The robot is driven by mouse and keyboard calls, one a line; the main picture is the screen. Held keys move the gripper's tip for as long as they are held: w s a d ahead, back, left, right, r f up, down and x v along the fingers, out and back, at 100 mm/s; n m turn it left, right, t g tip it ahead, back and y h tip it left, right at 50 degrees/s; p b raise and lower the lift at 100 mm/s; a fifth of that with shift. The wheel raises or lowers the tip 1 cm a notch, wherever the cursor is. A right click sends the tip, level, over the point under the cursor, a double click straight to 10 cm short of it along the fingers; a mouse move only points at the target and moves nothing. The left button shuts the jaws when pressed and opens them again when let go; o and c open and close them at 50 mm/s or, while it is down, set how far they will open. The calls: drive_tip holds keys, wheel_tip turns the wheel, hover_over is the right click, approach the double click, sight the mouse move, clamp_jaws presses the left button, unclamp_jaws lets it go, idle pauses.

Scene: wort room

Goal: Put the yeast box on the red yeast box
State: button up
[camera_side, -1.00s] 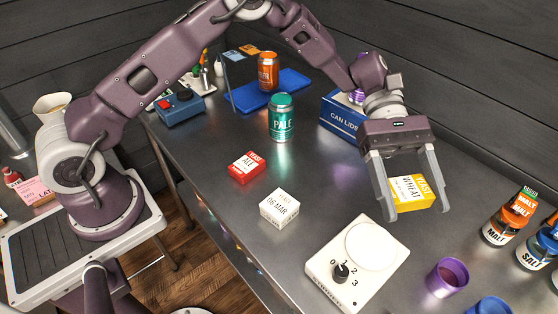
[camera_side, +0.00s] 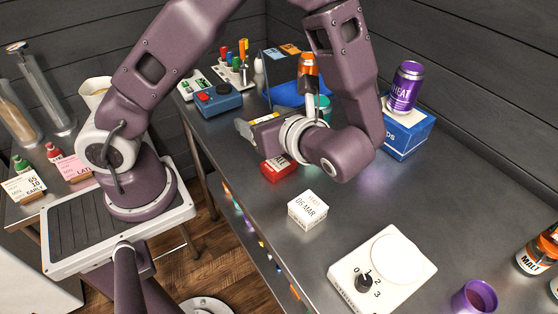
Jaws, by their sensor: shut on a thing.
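The red yeast box (camera_side: 279,168) lies on the steel bench, its upper right part hidden by my wrist. My gripper (camera_side: 247,127) is turned sideways just above and behind the red box in the picture, with one grey finger showing at its left. It is shut on the yellow yeast box (camera_side: 264,118), of which only a thin yellow strip shows above the gripper. The rest of the yellow box is hidden, and I cannot tell its exact height or whether it touches the red box.
A white dated box (camera_side: 307,210) stands in front of the red box. A blue box (camera_side: 410,137) bearing a purple can (camera_side: 405,87) is at right. A blue device (camera_side: 216,101) sits behind left.

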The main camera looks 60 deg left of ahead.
sight(279, 166)
drive_tip(key=w+a+r+m+t, duration=0.2)
drive_tip(key=w+r+m+t, duration=0.2)
drive_tip(key=w+t, duration=0.1)
drive_tip(key=shift+g+h, duration=0.4)
drive_tip(key=shift+h, duration=0.1)
drive_tip(key=f, duration=1.5)
drive_tip(key=shift+s+d, duration=0.1)
drive_tip(key=shift+s, duration=0.15)
drive_tip(key=shift+f, duration=0.1)
drive_tip(key=o, duration=1.3)
